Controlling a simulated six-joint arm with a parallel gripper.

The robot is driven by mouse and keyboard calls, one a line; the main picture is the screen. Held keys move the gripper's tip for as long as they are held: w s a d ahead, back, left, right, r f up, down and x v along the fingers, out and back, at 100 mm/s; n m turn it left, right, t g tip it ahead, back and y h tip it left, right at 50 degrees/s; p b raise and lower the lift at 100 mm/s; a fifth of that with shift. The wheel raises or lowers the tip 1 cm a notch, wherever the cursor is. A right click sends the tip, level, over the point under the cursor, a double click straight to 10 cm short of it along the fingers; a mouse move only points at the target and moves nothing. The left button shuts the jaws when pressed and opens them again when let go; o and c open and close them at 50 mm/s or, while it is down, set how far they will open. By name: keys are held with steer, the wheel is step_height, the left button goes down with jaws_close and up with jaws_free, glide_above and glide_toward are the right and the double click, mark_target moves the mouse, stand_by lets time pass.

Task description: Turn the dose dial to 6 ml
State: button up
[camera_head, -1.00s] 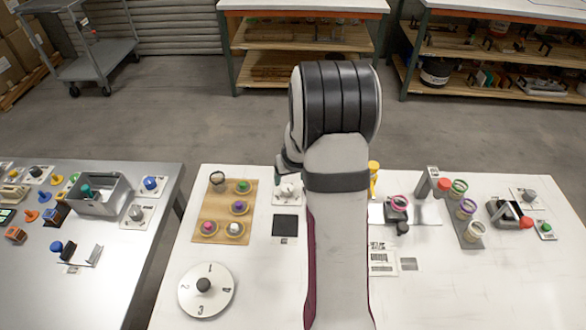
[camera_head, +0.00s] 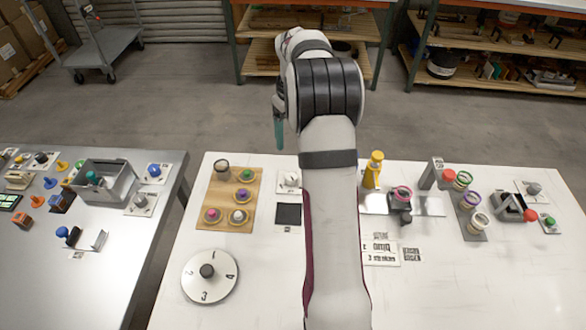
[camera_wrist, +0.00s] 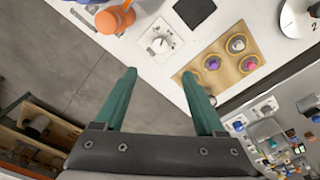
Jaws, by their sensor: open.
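The dose dial, a small white knob on a white square plate (camera_head: 289,183), sits near the far edge of the white table, right of the wooden board. In the wrist view the dial plate (camera_wrist: 160,39) lies beyond the fingertips, with fine marks around its knob; the setting is too small to read. My gripper (camera_wrist: 160,74) is open and empty, its two teal fingers apart, with bare floor and the table edge behind them. In the head view a teal finger (camera_head: 279,133) shows above and beyond the table's far edge, clear of the dial. My arm hides part of the gripper.
A wooden board (camera_head: 218,200) with several coloured lids lies left of the dial, and a dark square (camera_head: 288,214) in front. A numbered turntable (camera_head: 210,277) stands front left. A yellow bottle (camera_head: 373,170) stands right of my arm.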

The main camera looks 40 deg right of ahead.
glide_toward(291, 176)
steer(key=shift+g, duration=0.3)
step_height(291, 176, down, 9)
steer(key=shift+w+d+r, duration=0.1)
steer(key=shift+w, duration=0.05)
jaws_close()
